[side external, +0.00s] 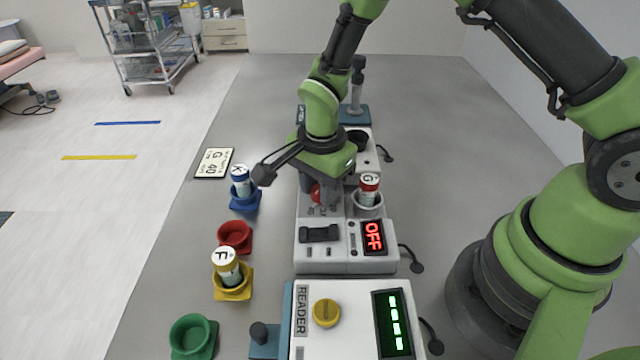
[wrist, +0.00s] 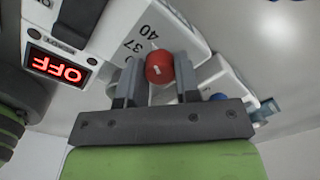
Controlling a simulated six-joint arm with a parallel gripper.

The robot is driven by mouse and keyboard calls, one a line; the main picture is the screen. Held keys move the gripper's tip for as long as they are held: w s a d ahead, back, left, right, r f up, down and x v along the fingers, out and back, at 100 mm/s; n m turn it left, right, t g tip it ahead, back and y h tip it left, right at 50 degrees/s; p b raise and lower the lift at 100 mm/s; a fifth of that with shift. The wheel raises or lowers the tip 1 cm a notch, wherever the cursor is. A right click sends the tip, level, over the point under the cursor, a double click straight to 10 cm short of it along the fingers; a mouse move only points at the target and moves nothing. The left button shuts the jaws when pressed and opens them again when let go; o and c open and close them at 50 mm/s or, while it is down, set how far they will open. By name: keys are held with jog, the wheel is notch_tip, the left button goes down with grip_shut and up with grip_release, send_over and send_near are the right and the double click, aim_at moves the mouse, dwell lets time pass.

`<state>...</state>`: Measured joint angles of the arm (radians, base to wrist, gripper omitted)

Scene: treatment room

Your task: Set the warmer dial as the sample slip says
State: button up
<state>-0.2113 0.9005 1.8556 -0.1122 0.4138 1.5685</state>
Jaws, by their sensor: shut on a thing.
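My gripper (side external: 322,200) is shut on the red warmer dial (side external: 316,193). In the wrist view, the dial (wrist: 159,66) sits between the two fingers of my gripper (wrist: 158,82), beside panel marks 37 and 40. Which mark the dial points to is hard to tell. The warmer (side external: 345,264) is a pale box whose red display (side external: 373,237) reads OFF; the display also shows in the wrist view (wrist: 56,66). A red-labelled tube marked G (side external: 369,186) stands in the warmer's well. The sample slip (side external: 214,163) lies flat on the left, showing G and 40.
Along the left stand a blue holder with tube K (side external: 241,181), an empty red holder (side external: 235,236), a yellow holder with tube F (side external: 228,266) and an empty green holder (side external: 193,338). The reader (side external: 352,310) is in front of the warmer. Bare table lies behind the slip.

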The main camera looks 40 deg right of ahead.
dwell(0.4)
jog(key=o, duration=0.9)
jog(key=shift+o, duration=0.2)
notch_tip(320, 180, up, 10)
jog(key=shift+s, duration=0.15)
jog(key=s+d+r+n+t+y, duration=0.1)
jog(key=s+r+n+t, duration=0.15)
jog(key=r, duration=0.35)
jog(key=s+d+r+n+t, duration=0.1)
jog(key=s+d+r+n, duration=0.2)
jog(key=r, duration=0.4)
jog(key=s+r+n+t+y, duration=0.1)
jog(key=s+r+n+t, duration=0.2)
jog(key=s+n, duration=0.4)
jog(key=s, duration=0.4)
jog(key=shift+r, duration=0.2)
